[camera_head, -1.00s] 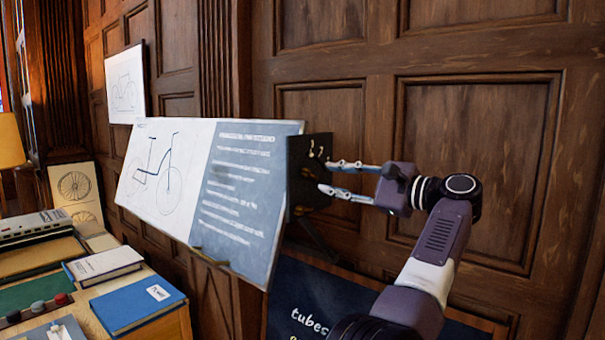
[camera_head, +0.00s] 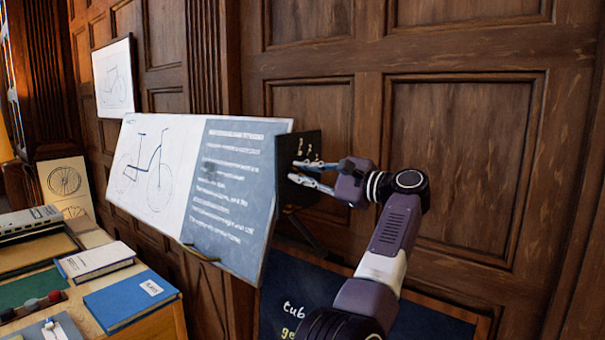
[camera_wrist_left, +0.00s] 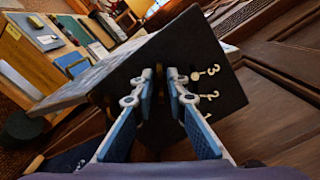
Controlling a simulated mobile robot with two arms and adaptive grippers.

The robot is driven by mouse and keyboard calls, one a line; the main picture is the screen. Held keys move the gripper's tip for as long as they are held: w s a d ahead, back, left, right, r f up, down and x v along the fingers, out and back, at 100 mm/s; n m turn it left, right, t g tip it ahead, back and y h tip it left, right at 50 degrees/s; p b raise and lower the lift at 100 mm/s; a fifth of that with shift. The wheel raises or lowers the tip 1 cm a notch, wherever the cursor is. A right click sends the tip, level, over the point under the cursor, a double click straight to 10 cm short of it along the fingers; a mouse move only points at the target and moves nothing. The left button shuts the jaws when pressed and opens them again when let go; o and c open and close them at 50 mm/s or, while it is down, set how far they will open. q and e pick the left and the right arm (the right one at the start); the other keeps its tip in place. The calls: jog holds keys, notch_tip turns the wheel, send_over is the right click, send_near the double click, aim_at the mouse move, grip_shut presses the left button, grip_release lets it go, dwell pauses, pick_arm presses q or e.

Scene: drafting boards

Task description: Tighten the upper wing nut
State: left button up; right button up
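My left gripper (camera_head: 295,171) reaches in from the right at the dark side plate (camera_head: 312,147) on the right end of the drafting board (camera_head: 235,180). In the left wrist view its two fingers (camera_wrist_left: 160,75) are parallel with a gap between them, their tips close to the dark plate (camera_wrist_left: 215,55). I cannot tell whether they touch it. Pale marks or small fittings sit on the plate right of the fingers. A bit of brass shows beside the left finger. I cannot make out the upper wing nut with certainty. My right gripper is not in view.
A desk at lower left holds a blue book (camera_head: 130,300), a pale-covered book (camera_head: 97,260) and other items. A dark chalkboard (camera_head: 420,310) stands low behind my arm. The wood-panelled wall (camera_head: 460,150) is close behind. A framed bicycle drawing (camera_head: 114,78) hangs at left.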

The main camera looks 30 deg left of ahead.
pick_arm(q)
grip_shut()
jog(key=shift+m, duration=0.3)
jog(key=shift+w+m+p, duration=0.15)
jog(key=shift+m+p, duration=1.15)
jog(key=shift+m, duration=3.4)
jog(key=shift+w+m+p, duration=0.15)
jog(key=shift+m+p, duration=1.2)
jog(key=shift+m, duration=3.35)
jog(key=shift+w+m+p, duration=0.15)
jog(key=shift+m+p, duration=1.15)
jog(key=shift+m, duration=3.4)
